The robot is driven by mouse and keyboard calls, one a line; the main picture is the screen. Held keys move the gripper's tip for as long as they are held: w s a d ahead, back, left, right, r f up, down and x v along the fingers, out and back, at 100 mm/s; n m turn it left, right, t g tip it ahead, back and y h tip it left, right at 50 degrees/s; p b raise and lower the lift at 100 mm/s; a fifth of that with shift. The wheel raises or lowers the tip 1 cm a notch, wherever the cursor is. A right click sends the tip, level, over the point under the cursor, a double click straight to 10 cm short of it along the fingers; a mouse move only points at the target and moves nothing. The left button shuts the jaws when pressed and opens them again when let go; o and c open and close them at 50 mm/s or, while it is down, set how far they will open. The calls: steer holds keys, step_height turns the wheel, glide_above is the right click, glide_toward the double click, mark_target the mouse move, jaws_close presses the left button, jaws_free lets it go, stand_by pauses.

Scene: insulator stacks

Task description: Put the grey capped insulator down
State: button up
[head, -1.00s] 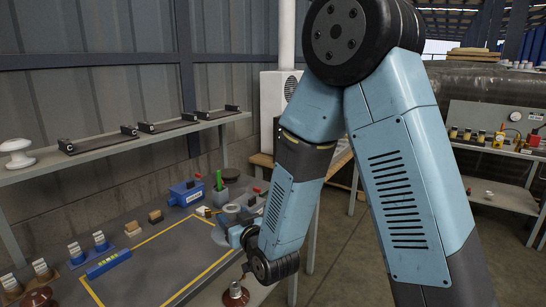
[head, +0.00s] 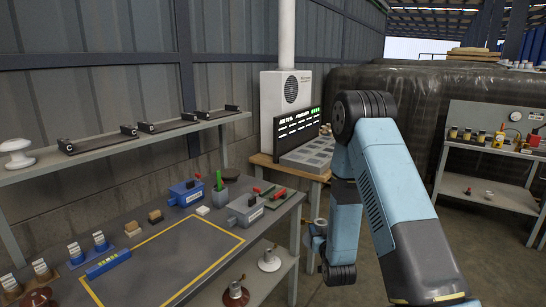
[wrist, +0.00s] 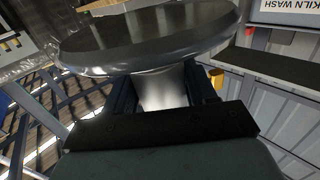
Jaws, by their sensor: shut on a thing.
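The grey insulator (wrist: 150,38) fills the top of the wrist view, with a wide glossy disc above a paler, narrower stem. My gripper (wrist: 165,92) is shut on it, with one dark finger on each side of the stem just under the disc. In the head view my gripper (head: 316,238) is to the right of the workbench, in front of the gap beside the wooden table. It is partly hidden by my arm, and the held insulator cannot be made out clearly there. Whether its cap shows cannot be told.
A workbench (head: 165,265) with a yellow outline has clear room inside it. A wooden table (head: 318,176) holds grey trays (head: 308,156) and a lit panel (head: 298,123). A brown insulator (head: 235,294) and a white one (head: 269,261) stand low at the bench's right.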

steer(key=d+f+m+h, duration=0.1)
steer(key=d+f, duration=0.2)
steer(key=d, duration=0.3)
steer(key=shift+w+d+f+h, duration=0.25)
steer(key=shift+d+h, duration=0.05)
steer(key=shift+d, duration=0.05)
steer(key=shift+w, duration=0.1)
